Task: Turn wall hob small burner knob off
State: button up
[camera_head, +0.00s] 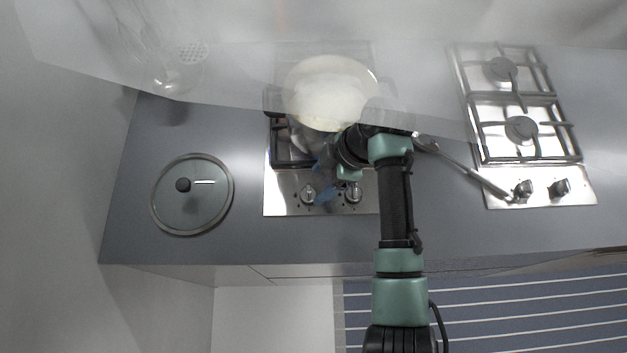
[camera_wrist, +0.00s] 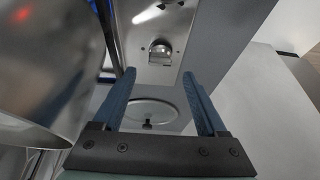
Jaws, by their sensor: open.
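The left hob (camera_head: 285,207), nearer the left wall, has two silver knobs on its front strip, a left knob (camera_head: 308,194) and a right knob (camera_head: 353,193). My gripper (camera_head: 321,181) is over this strip, its blue fingers spread and empty. In the wrist view, one knob (camera_wrist: 161,52) shows just past and between the fingertips (camera_wrist: 159,74), apparently the left one. It looks apart from both fingers. I cannot tell which burner each knob serves, nor its setting. My wrist covers part of the hob.
A large pot (camera_head: 330,92) stands on the left hob, close beside my gripper; its shiny wall (camera_wrist: 40,60) fills the wrist view's left. A glass lid (camera_head: 192,210) lies on the counter (camera_head: 250,235). A second hob (camera_head: 545,199) at right has a long-handled utensil (camera_head: 465,168) beside it.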

aim_at(309, 192)
jog(key=shift+x, duration=2.15)
jog(key=shift+c, duration=0.3)
